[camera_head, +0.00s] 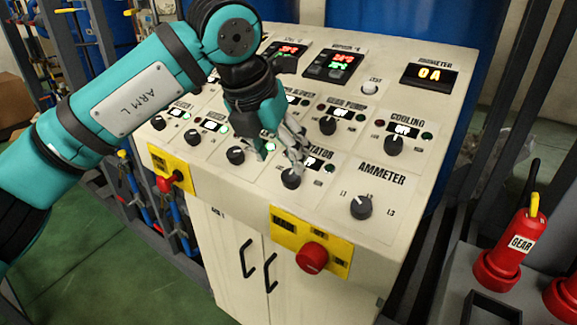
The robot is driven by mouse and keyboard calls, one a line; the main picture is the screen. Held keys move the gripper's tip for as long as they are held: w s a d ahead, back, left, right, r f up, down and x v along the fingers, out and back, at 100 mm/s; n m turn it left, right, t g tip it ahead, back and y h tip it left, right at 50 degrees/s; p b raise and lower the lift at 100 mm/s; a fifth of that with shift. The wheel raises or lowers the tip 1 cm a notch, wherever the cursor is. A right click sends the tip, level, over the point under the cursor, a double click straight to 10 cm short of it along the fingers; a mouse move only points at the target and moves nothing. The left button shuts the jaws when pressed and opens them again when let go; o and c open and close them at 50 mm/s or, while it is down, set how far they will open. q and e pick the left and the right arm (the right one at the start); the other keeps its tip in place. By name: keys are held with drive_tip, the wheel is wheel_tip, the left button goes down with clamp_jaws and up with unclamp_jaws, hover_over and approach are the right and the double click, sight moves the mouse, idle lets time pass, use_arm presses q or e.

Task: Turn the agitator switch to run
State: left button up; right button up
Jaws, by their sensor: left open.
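The agitator switch (291,178) is a black rotary knob on the sloped cream control panel, under a label partly hidden by my gripper so that only its end shows. My left gripper (282,160) is open, its fingers pointing down at the panel just above and beside this knob. I cannot tell whether a fingertip touches the knob. The knob's pointer direction is too small to read. My right gripper does not show.
The ammeter knob (361,206) is right of the agitator knob, and the cooling knob (393,145) is farther up.

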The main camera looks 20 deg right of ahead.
sight(289, 174)
use_arm(q)
drive_tip(key=p+x, duration=0.1)
drive_tip(key=x, duration=0.5)
drive_tip(key=shift+d+f, duration=0.1)
drive_tip(key=shift+c, duration=0.2)
drive_tip(key=c, duration=1.1)
